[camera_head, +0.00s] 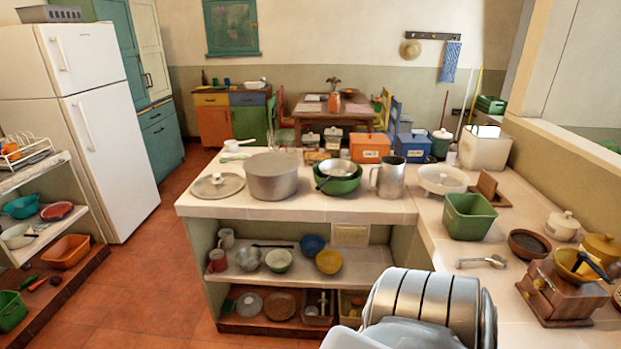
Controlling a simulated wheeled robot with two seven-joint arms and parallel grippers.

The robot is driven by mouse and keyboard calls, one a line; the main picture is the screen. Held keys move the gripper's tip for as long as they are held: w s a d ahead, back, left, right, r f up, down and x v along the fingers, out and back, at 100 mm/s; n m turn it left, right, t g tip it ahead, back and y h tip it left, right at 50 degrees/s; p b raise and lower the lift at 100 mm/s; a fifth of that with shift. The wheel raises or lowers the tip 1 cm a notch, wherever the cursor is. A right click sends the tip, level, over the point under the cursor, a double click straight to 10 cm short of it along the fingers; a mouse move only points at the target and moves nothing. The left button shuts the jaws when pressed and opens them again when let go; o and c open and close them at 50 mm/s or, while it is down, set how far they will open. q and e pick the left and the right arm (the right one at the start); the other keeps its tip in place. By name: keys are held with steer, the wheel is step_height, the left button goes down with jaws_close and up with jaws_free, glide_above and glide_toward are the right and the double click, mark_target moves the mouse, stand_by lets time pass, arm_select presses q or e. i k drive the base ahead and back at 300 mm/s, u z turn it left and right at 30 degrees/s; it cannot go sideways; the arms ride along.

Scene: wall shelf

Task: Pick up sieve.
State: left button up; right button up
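A shallow metal bowl shape that looks like the sieve (338,167) sits in a green bowl (338,186) on the middle of the counter. Its mesh is too small to make out, and its lower part is hidden inside the green bowl. A large grey pot (273,178) stands close to its left and a metal jug (388,177) to its right. Neither of my grippers shows in the head view.
The L-shaped counter (220,205) holds a pot lid (217,185), a white strainer-like dish (442,179), a green tub (469,216) and a wooden coffee grinder (560,293). Orange (370,148) and blue (413,147) boxes stand behind the sieve. Shelves below hold several bowls.

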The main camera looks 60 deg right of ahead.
mark_target(336, 169)
steer(key=z, duration=0.15)
steer(key=i, duration=1.15)
steer(key=z, duration=0.45)
steer(key=i, duration=1.1)
steer(key=z, duration=1.6)
steer(key=i, duration=0.9)
steer(key=z, duration=0.95)
